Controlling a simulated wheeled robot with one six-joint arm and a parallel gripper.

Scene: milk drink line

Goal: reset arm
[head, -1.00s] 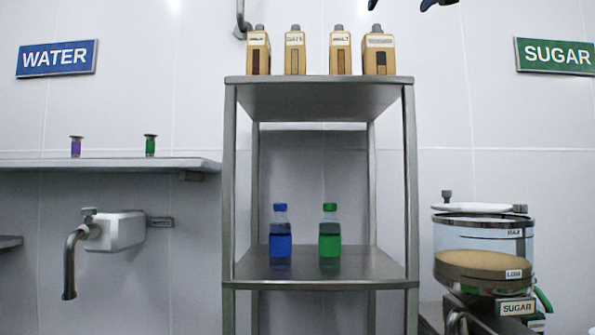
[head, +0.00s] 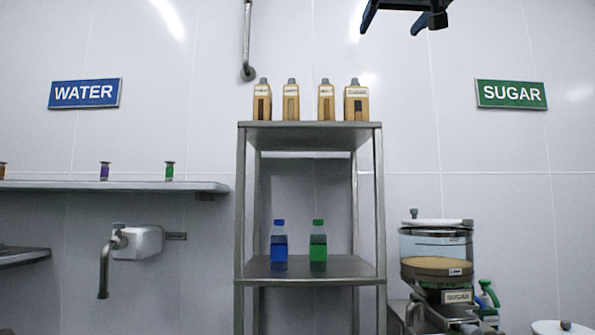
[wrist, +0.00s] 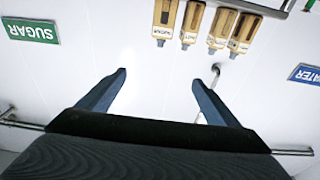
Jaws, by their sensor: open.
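My gripper (head: 420,20) shows at the top edge of the head view, high up and right of the metal rack. Its dark blue fingers are apart and nothing is between them. In the wrist view, the picture is upside down, and my gripper (wrist: 160,95) has its two fingers spread wide against a bare white wall. The rest of my arm is mostly out of the head view.
A steel rack (head: 310,125) holds several tan cartons (head: 291,101) on top, with a blue bottle (head: 279,247) and a green bottle (head: 318,247) below. A tap (head: 108,262) is at left under a wall shelf (head: 200,187). A sugar dispenser (head: 436,250) stands at right.

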